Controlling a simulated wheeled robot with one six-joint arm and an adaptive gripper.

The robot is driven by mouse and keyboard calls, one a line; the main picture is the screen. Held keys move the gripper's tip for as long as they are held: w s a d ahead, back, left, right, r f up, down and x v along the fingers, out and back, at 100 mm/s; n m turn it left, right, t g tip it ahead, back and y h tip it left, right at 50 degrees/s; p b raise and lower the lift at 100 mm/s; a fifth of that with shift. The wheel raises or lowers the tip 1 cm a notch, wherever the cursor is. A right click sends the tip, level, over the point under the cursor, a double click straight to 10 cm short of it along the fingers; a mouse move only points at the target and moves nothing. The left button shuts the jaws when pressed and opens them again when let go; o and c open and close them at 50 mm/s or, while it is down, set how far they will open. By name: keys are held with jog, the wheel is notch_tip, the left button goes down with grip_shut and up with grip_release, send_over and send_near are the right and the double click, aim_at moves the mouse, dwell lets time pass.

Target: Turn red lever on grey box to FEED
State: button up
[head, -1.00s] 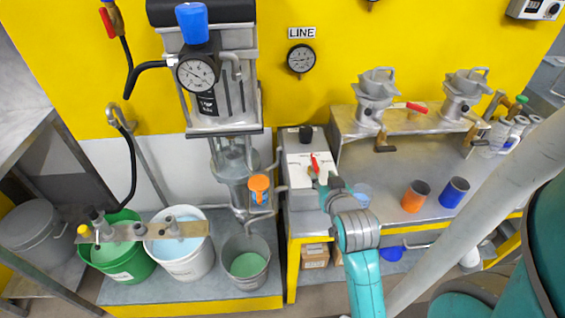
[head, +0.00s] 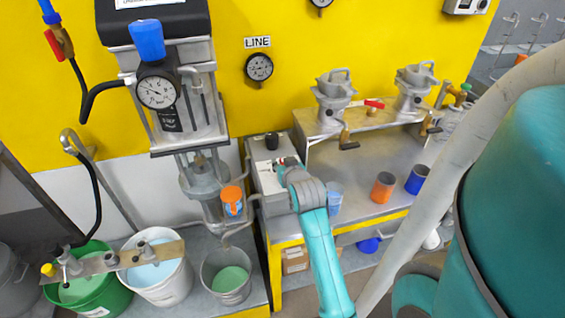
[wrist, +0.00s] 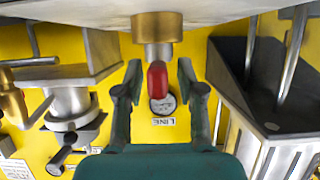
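The grey box (head: 268,172) stands at the left end of the bench, with a pale top plate and a black knob (head: 272,140). Its red lever is mostly hidden behind my gripper (head: 284,166) in the head view. In the wrist view the red lever (wrist: 157,80) hangs from a brass fitting (wrist: 157,28), in line with the gap of my gripper (wrist: 159,88). The two fingers are apart, one on each side of the lever, with clearance visible on both sides. I cannot read a FEED mark.
Another red handle (head: 374,103) is on the raised shelf to the right. Blue and orange cups (head: 383,187) stand on the bench. Buckets (head: 228,278) are at lower left.

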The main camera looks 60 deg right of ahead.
jog(key=shift+w+d+f, duration=0.15)
jog(key=shift+d, duration=0.1)
grip_shut()
jog(key=shift+m+g+h, duration=0.3)
jog(key=shift+m+g, duration=0.1)
jog(key=m+g+h, duration=0.2)
jog(key=m+g, duration=0.2)
jog(key=shift+s+d+m+g, duration=0.1)
jog(key=shift+s+m+g, duration=0.15)
jog(key=shift+m+g, duration=0.9)
jog(key=shift+s+d+m+g, duration=0.1)
jog(key=shift+s+m+g, duration=0.15)
jog(key=shift+m+g, duration=0.85)
jog(key=shift+g, duration=0.45)
